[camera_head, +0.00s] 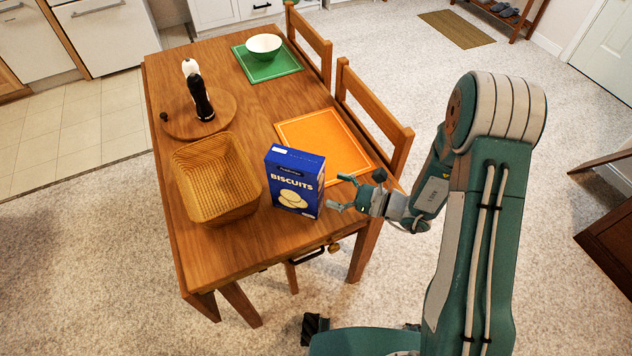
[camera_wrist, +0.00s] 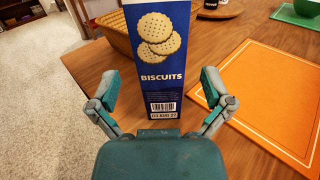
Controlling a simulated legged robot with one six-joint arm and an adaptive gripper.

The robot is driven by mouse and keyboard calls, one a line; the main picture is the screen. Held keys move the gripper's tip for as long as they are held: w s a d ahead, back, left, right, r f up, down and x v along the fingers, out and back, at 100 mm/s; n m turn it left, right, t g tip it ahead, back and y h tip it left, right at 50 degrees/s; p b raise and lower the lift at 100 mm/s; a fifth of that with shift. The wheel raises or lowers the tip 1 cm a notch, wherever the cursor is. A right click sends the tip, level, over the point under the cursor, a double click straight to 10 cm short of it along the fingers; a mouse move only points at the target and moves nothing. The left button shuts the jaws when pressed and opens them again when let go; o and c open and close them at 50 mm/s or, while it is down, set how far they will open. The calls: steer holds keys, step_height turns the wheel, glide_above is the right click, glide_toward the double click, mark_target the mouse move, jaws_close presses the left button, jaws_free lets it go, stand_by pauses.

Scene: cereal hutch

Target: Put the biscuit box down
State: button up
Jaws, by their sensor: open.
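The blue biscuit box (camera_head: 294,181) stands upright on the wooden table (camera_head: 240,247), near its front right edge. It is just right of the wicker basket and beside the orange placemat. In the wrist view the box (camera_wrist: 153,75) shows its narrow side, with biscuits pictured and a barcode below. My gripper (camera_head: 354,192) is at the right of the box, level with its lower part. In the wrist view my gripper (camera_wrist: 158,92) is open, with one finger on each side of the box and a gap on both sides.
The wicker basket (camera_head: 216,180) stands close to the left of the box. The orange placemat (camera_head: 323,144) lies behind it. A round board (camera_head: 180,127) with two shakers and a green placemat (camera_head: 284,67) with a bowl (camera_head: 263,46) are farther back. Chairs (camera_head: 385,118) line the right side.

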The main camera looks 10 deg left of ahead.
steer(key=v, duration=0.6)
steer(key=s+r+n+g+h, duration=0.7)
steer(key=s+r+n, duration=0.3)
steer(key=r+n, duration=0.15)
steer(key=s+d+r+n+t+h, duration=0.6)
steer(key=d+r+n+t+h, duration=0.2)
steer(key=d+r+n+h, duration=0.1)
step_height(320, 180, up, 2)
steer(key=shift+d+r+h, duration=0.2)
steer(key=shift+d+h, duration=0.5)
steer(key=shift+d, duration=0.25)
steer(key=shift+s, duration=0.1)
